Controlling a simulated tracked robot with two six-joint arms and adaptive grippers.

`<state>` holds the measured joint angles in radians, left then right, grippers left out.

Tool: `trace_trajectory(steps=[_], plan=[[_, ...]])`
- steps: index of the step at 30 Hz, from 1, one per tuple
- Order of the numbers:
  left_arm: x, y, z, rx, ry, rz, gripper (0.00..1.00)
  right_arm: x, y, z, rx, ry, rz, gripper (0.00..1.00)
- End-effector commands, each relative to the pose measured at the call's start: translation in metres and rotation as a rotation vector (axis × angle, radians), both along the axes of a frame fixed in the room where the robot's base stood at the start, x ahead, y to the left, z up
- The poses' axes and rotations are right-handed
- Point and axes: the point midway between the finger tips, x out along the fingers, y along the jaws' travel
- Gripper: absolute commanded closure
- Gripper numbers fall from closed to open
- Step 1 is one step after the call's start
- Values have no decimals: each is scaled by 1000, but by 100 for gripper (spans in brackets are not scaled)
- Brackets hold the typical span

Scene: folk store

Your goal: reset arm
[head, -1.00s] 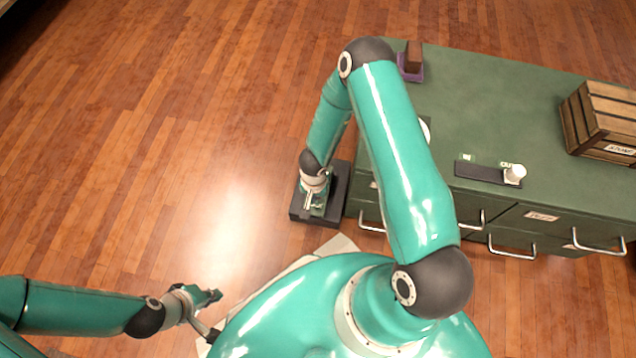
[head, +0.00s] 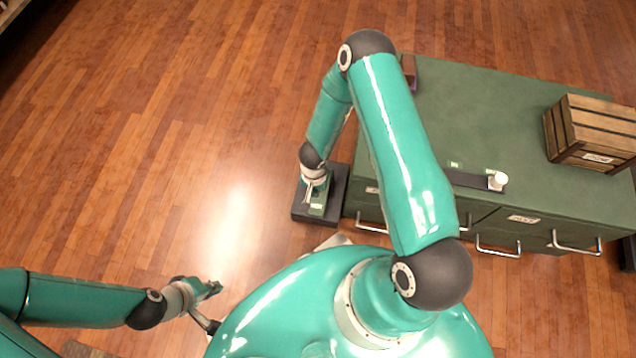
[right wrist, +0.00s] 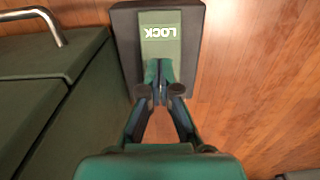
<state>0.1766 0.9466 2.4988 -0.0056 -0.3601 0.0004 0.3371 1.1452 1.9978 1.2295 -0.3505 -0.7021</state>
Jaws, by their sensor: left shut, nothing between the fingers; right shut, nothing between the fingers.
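My left gripper (head: 212,289) is at the lower left of the head view, shut and empty over the wooden floor. My right arm bends over the green cabinet's left end. My right gripper (head: 312,196) points down over a black base with a green plate (head: 318,209), beside the cabinet. In the right wrist view my right gripper (right wrist: 160,84) has its fingertips together with nothing between them. The green plate there reads LOCK (right wrist: 161,31) and sits just beyond the fingertips. I cannot tell whether the fingers touch it.
The green cabinet (head: 480,115) fills the right side, with metal handles (head: 497,250) along its front. A wooden crate (head: 592,130) and a dark strip with a white knob (head: 497,181) are on top. The floor (head: 150,150) at left is clear.

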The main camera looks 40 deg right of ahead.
Motion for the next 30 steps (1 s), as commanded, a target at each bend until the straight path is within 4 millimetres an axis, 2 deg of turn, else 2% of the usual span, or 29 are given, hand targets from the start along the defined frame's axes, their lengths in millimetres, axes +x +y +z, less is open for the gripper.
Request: trace_trajectory(steps=[9,11,13,17,22,30], plan=[[0,0,0,0,0,0,100,1,2,1,0,-3,5,100],[0,0,0,0,0,0,100,7,3,5,-3,-15,13,100],[0,0,0,0,0,0,100,12,11,19,-4,-34,57,100],[0,0,0,0,0,0,100,2,30,39,16,-68,264,100],[0,0,0,0,0,0,100,-24,65,67,86,-127,526,100],[0,0,0,0,0,0,100,-72,108,93,235,-170,726,100]])
